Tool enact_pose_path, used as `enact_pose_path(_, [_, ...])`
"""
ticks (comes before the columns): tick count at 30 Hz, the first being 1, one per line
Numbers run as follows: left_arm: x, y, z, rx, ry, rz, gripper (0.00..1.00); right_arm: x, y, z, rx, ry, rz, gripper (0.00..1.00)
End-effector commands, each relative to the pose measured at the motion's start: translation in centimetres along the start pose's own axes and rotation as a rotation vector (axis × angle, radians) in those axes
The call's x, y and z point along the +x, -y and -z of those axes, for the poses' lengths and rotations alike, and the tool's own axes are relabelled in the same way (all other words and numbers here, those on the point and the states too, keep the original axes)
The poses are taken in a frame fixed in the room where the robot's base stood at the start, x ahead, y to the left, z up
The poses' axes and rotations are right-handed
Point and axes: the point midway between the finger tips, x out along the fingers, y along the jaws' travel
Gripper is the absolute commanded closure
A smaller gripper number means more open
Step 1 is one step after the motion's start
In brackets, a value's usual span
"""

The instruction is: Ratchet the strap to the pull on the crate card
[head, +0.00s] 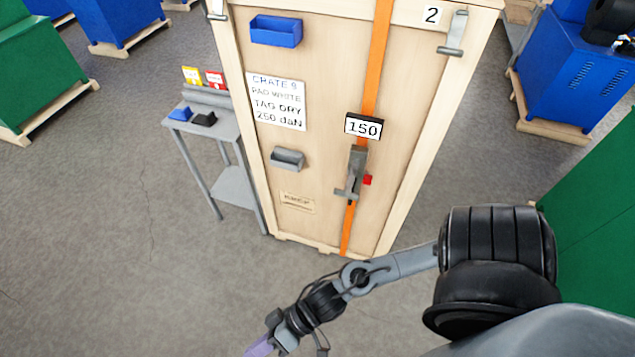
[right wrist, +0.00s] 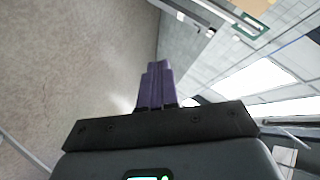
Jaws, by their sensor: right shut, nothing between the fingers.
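A tall wooden crate (head: 325,120) numbered 2 stands in the middle of the head view. An orange strap (head: 375,60) runs down its front. The ratchet (head: 354,172), a grey metal lever piece with a small red part at its side, sits on the strap below a display reading 150 (head: 363,126). My right gripper (head: 262,348) is at the bottom edge of the head view, well away from the crate. Its purple fingers (right wrist: 155,84) are shut and empty in the right wrist view. My left gripper is not in view.
A blue bin (head: 276,31) and a grey bin (head: 287,159) are fixed on the crate front. A grey side table (head: 212,129) left of the crate holds a blue and a black item and yellow and red tags. Blue and green machines stand around. The floor at left is clear.

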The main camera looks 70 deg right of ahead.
Motion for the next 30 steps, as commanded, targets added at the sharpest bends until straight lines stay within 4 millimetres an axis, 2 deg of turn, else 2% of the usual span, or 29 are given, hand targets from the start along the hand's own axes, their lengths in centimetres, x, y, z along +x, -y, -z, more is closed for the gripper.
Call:
enact_pose_path(3, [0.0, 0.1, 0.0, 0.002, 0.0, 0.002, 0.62, -1.5, -1.6, -2.5, 0.016, 0.133, 0.072, 1.0])
enact_pose_path(6, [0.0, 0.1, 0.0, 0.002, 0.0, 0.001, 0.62, -3.5, -3.3, -4.1, 0.043, 0.245, 0.106, 1.0])
enact_pose_path(9, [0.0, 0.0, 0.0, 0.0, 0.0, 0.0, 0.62, -6.0, -5.6, -5.1, 0.073, 0.356, 0.11, 1.0])
enact_pose_path(14, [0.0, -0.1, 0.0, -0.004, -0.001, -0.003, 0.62, -11.0, -9.7, -5.2, 0.118, 0.518, 0.065, 1.0])
enact_pose_path(19, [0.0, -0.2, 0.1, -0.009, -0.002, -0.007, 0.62, -17.4, -14.2, -3.2, 0.156, 0.654, -0.041, 1.0])
enact_pose_path(23, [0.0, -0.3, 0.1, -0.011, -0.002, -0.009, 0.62, -22.7, -17.4, -0.3, 0.165, 0.726, -0.155, 1.0])
enact_pose_path(30, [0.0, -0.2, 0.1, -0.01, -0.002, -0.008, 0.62, -33.2, -21.5, 7.4, 0.114, 0.786, -0.42, 1.0])
